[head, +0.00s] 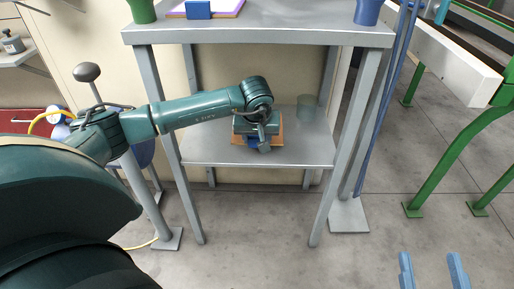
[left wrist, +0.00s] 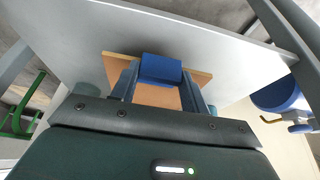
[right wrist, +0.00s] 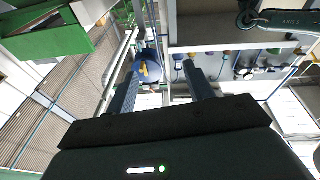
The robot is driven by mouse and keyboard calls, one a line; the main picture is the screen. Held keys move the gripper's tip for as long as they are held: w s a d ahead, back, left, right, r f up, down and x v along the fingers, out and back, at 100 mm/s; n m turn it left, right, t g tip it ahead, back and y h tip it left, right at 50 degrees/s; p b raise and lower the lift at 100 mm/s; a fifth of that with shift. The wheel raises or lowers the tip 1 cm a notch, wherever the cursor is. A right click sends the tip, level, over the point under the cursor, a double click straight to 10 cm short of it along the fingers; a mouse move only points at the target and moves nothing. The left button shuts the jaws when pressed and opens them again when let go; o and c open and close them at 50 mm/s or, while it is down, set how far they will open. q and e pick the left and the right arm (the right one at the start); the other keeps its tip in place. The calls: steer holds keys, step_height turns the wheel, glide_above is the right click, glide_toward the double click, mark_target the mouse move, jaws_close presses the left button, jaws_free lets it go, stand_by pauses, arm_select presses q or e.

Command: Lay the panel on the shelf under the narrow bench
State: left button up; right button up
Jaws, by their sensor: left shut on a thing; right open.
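The narrow bench (head: 270,38) is a grey metal frame with a lower shelf (head: 307,153). The panel (head: 277,139) is a thin orange-brown board with a blue block handle, at the middle of the shelf. In the left wrist view the board (left wrist: 158,97) appears flat and close against the grey shelf surface (left wrist: 225,55); I cannot tell whether it touches. My left gripper (head: 260,143) reaches in under the bench top and is shut on the blue handle (left wrist: 161,69). My arm hides part of the board. My right gripper (head: 432,270) is open and empty, in front to the right.
A purple-edged board with a blue block (head: 198,9) lies on the bench top, with a green cup (head: 142,10) and a blue cup (head: 368,11). A greenish translucent cup (head: 307,106) stands at the shelf's back right. Bench legs flank the shelf. Green railings stand right.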

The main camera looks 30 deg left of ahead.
arm_select(q)
step_height(320, 180, down, 4)
steer(key=shift+r+b, duration=0.2)
steer(key=shift+b, duration=0.45)
steer(key=shift+w+a+f, duration=0.1)
steer(key=shift+w, duration=0.1)
steer(key=o, duration=1)
arm_select(e)
steer(key=shift+a+y, duration=0.2)
steer(key=shift+y, duration=0.1)
